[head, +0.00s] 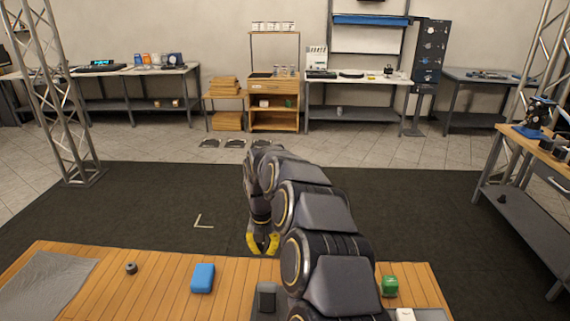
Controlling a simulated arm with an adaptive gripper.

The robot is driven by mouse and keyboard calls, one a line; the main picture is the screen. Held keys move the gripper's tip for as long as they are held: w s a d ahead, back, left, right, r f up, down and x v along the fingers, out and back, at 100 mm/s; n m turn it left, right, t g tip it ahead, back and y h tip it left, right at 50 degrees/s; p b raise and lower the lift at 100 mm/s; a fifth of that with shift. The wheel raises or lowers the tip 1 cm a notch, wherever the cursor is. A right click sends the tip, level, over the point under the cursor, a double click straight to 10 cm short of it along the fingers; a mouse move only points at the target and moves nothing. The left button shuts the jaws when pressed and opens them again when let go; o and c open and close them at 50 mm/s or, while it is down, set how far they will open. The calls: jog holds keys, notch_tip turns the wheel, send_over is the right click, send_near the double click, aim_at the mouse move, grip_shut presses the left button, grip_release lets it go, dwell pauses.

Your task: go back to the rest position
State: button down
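My gripper (263,244) hangs at the end of my arm, above the far edge of the wooden table (155,285). Its yellow fingertips point down and are spread with a gap between them. Nothing shows between the fingers. My arm reaches forward from the bottom of the head view and covers part of the table.
On the table are a blue block (203,278), a small dark round piece (131,268), a green item (390,286), a white item (405,314) and a grey mat (48,284). Dark floor matting (160,205) lies beyond. A wooden workbench (540,150) stands at right.

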jog(key=s+d+r+m+g, duration=0.1)
jog(key=s+d+r+m, duration=0.45)
jog(key=s+m, duration=0.3)
jog(key=s+d+r+m, duration=0.4)
jog(key=s+r+m, duration=0.2)
jog(key=s+m, duration=0.25)
jog(key=s+d+m, duration=0.4)
jog(key=s+m, duration=0.5)
jog(key=s, duration=0.1)
jog(key=s+d+f+m+g, duration=0.1)
jog(key=s+d+m, duration=0.3)
jog(key=s+m, duration=0.5)
jog(key=shift+s+m+g, duration=0.3)
jog(key=shift+s+m, duration=0.1)
jog(key=shift+s, duration=0.25)
